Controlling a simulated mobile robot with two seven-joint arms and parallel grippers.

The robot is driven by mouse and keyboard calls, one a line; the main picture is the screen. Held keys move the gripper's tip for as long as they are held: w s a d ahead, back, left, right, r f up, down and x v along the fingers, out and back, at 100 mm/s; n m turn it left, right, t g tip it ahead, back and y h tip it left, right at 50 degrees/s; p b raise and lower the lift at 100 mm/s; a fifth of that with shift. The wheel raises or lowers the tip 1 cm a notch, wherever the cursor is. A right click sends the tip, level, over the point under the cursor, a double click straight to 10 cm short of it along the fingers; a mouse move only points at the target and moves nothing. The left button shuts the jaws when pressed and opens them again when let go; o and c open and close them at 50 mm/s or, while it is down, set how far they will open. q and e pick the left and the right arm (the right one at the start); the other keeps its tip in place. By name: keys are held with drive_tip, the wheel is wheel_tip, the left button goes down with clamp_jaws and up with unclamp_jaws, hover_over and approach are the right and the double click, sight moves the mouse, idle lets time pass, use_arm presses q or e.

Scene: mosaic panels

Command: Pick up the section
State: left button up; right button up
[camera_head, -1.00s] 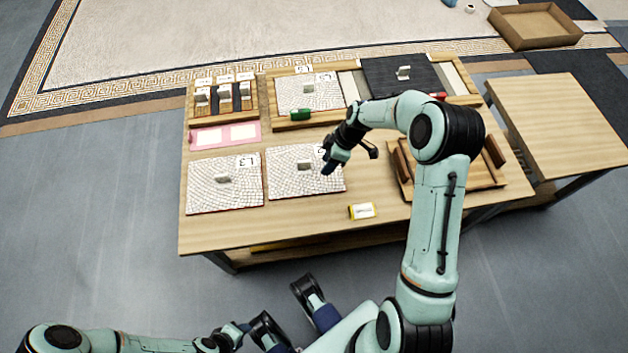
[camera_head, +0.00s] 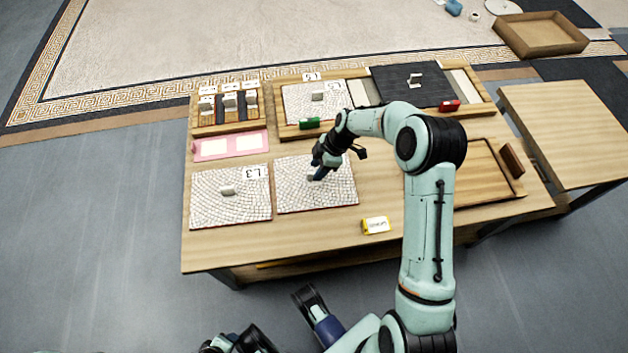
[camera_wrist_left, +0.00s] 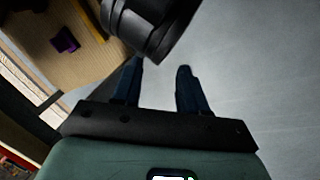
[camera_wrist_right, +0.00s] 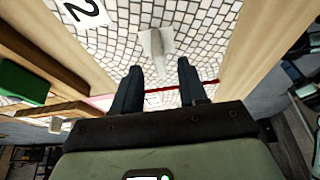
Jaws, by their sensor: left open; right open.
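A white mosaic section (camera_head: 338,193) with a small grey handle (camera_head: 312,177) lies on the wooden table, right of the section marked L3 (camera_head: 205,205). My right gripper (camera_head: 318,172) is over this section at the handle, and the arm hides part of it. In the right wrist view my right gripper (camera_wrist_right: 160,85) is open, with mosaic tiles and a pale upright handle (camera_wrist_right: 155,45) just beyond the fingertips. Whether the fingers flank the handle is unclear. My left gripper (camera_wrist_left: 160,80) is open and empty, away from the table top and above the grey floor.
A wooden frame (camera_head: 290,132) at the back holds another mosaic section (camera_head: 300,105) and a dark panel (camera_head: 400,88). A green block (camera_head: 309,123), a red block (camera_head: 450,106), a pink card (camera_head: 230,146) and a yellow label block (camera_head: 376,225) are nearby. A wooden tray (camera_head: 480,190) lies right.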

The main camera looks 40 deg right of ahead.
sight(314, 172)
drive_tip(key=x, duration=0.3)
drive_tip(key=shift+f+b, duration=0.3)
drive_tip(key=shift+b, duration=0.05)
clamp_jaws()
drive_tip(key=shift+r, duration=0.15)
idle(0.9)
